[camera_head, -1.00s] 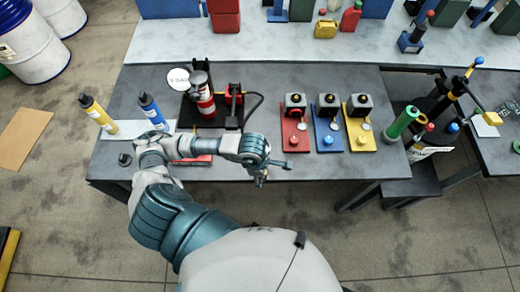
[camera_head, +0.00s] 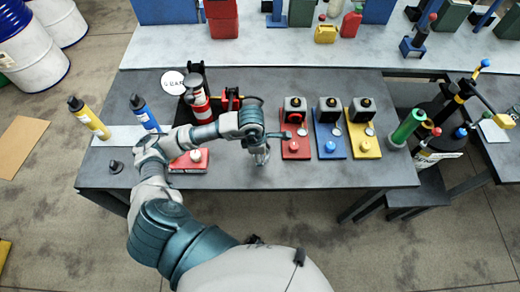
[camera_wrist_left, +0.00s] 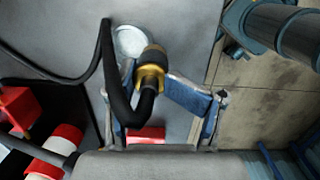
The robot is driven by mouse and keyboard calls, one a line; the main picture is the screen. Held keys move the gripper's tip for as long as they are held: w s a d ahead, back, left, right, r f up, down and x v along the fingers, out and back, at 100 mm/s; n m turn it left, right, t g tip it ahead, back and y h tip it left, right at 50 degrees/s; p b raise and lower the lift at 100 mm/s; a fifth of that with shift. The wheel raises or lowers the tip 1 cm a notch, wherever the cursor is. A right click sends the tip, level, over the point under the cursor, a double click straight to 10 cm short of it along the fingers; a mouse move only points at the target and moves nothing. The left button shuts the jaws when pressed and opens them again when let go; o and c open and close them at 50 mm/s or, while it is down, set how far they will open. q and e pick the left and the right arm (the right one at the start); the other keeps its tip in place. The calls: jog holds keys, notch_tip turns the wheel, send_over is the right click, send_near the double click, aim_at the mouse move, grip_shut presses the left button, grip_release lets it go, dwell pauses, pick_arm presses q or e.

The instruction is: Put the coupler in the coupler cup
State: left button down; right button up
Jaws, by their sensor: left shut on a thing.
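The coupler (camera_wrist_left: 151,72) has a gold collar and a black hose. It shows in the left wrist view between the fingers of my left gripper (camera_wrist_left: 152,88), which is shut on it. A pale round cup (camera_wrist_left: 130,40), apparently the coupler cup, sits on the grey table just past the coupler. Their outlines nearly touch in that view, and I cannot tell the height between them. In the head view my left gripper (camera_head: 262,153) is near the table's front edge, left of the red pump plate. The coupler and cup are not clear there. My right gripper is not in view.
Red (camera_head: 296,146), blue (camera_head: 329,142) and yellow (camera_head: 364,140) plates with devices stand to the right on the table (camera_head: 235,180). A red-and-white cylinder (camera_head: 200,106) is behind my forearm. The black hose (camera_wrist_left: 107,60) curves beside my left gripper.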

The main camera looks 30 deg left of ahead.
pick_arm(q)
jog(key=w, duration=0.1)
jog(key=w+a, duration=0.1)
jog(key=w, duration=0.1)
jog(key=shift+w+f, duration=0.2)
jog(key=f, duration=0.3)
jog(key=shift+a+p, duration=0.3)
jog(key=shift+p, duration=0.05)
jog(key=shift+a+f, duration=0.25)
jog(key=shift+f, duration=0.1)
jog(key=c, duration=0.9)
grip_release()
jog(key=o, duration=0.6)
jog(key=shift+d, duration=0.25)
jog(key=shift+o, duration=0.2)
jog(key=shift+d, duration=0.15)
jog(key=shift+r, duration=0.1)
